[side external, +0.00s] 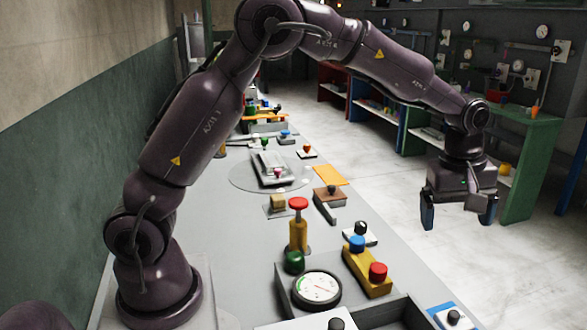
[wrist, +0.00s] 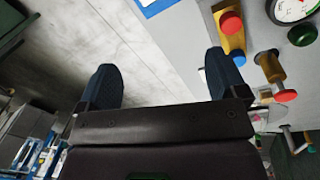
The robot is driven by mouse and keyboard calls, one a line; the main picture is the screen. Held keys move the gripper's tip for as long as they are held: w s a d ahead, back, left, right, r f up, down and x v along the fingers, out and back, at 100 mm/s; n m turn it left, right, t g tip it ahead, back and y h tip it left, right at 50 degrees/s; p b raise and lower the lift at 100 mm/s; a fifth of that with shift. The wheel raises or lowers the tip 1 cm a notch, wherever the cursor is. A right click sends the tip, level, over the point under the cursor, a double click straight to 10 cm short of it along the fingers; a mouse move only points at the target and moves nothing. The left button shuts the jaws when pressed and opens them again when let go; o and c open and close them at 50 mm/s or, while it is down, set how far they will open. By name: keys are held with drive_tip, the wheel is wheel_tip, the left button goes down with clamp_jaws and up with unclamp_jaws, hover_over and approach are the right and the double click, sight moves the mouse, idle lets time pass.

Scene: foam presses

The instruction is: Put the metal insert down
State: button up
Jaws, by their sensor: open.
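My gripper (side external: 458,212) is open, with its blue fingers wide apart and pointing down. It hangs right of the bench, over the floor. In the wrist view the space between its fingers (wrist: 163,78) is empty, with pale floor and the bench edge beyond. I cannot make out the metal insert for certain in either view. A grey metal block-like piece (side external: 268,160) lies on a round plate (side external: 240,177) on the bench, far from my gripper; I cannot tell if it is the insert.
The bench (side external: 225,240) holds a dial gauge (side external: 317,287), a red-topped yellow post (side external: 298,232), a yellow box with blue and red buttons (side external: 366,270) and an orange sheet (side external: 329,174). A green-sided shelf (side external: 530,170) stands behind my gripper. Open floor (side external: 500,270) lies below it.

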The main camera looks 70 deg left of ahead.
drive_tip(key=s+a+r+m+t, duration=0.1)
drive_tip(key=s+a+r+m, duration=0.15)
drive_tip(key=s+r, duration=0.45)
drive_tip(key=s+a+r+m+t, duration=0.1)
drive_tip(key=s+m, duration=0.4)
drive_tip(key=s, duration=0.5)
drive_tip(key=s+a+r+m+t, duration=0.1)
drive_tip(key=s+m+t, duration=0.1)
drive_tip(key=s+m, duration=0.4)
drive_tip(key=s, duration=0.4)
drive_tip(key=shift+s+a+r, duration=0.35)
drive_tip(key=shift+a+r, duration=0.05)
